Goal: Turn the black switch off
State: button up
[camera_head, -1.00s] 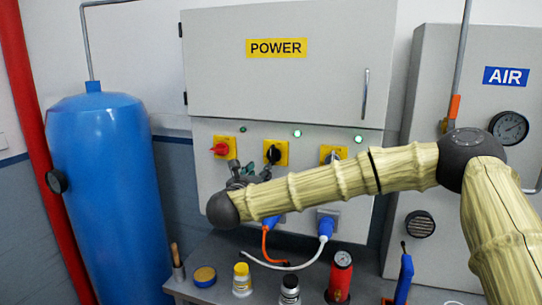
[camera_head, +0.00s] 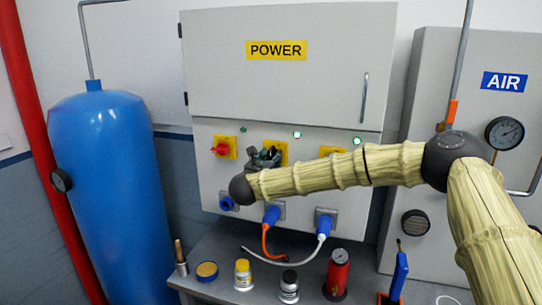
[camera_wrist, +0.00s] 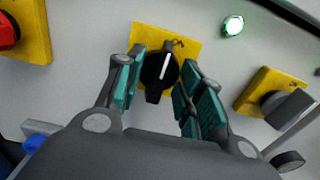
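The black switch (camera_wrist: 160,72) is a knob with a white pointer line on a yellow plate (camera_wrist: 188,46). In the wrist view its pointer is nearly upright, leaning slightly right. My gripper (camera_wrist: 163,68) is open, with its teal-padded fingers on either side of the knob. I cannot tell whether a finger touches it. In the head view my gripper (camera_head: 265,155) covers the black switch, and only part of its yellow plate (camera_head: 281,147) shows.
A red switch (camera_head: 221,149) is to the left and a grey switch (camera_wrist: 286,106) to the right. A green lamp (camera_wrist: 233,26) is lit above right. Blue plugs (camera_head: 271,215) with cables sit below. Bottles and a red cylinder (camera_head: 338,272) stand on the bench (camera_head: 220,235).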

jog(key=shift+w, duration=0.1)
grip_shut()
